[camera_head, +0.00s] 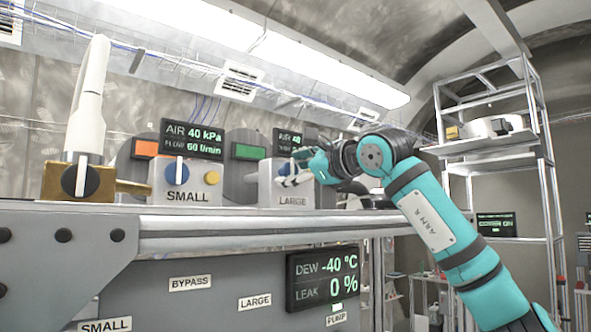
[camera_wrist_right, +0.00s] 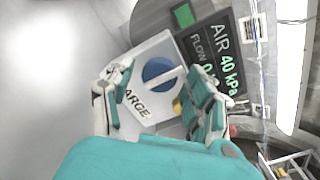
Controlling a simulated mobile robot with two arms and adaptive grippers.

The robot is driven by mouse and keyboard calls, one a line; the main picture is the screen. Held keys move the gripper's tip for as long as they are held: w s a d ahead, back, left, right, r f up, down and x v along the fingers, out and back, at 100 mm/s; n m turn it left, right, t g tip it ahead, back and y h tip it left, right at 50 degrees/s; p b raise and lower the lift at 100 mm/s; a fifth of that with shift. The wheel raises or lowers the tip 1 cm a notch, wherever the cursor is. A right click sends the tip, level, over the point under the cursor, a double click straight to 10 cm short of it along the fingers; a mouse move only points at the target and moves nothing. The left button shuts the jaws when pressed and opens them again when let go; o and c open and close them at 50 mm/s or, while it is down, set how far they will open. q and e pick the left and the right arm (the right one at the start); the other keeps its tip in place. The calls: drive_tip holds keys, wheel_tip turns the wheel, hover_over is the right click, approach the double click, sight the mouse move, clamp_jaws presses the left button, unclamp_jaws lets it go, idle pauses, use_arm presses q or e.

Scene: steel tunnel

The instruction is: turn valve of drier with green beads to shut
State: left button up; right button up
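The LARGE unit (camera_head: 293,198) stands on the bench, with a green window (camera_head: 249,152) behind it that looks like the green beads. Its blue round valve knob (camera_wrist_right: 160,75) has a white bar, roughly upright relative to the display lettering. My right gripper (camera_head: 297,168) is at the front of this unit and partly hides the knob in the head view. In the right wrist view the right gripper (camera_wrist_right: 160,98) is open, its fingers spread on either side of the knob. Contact cannot be told. My left gripper is not in view.
The SMALL unit (camera_head: 187,192) with an orange window (camera_head: 146,148), blue knob (camera_head: 177,173) and yellow button stands to the left. A brass block (camera_head: 52,183) with a dark knob and white upright part is at far left. A yellow part (camera_wrist_right: 177,106) sits near the right fingers.

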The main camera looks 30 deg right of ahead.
drive_tip(key=c, duration=1)
drive_tip(key=shift+o, duration=0.2)
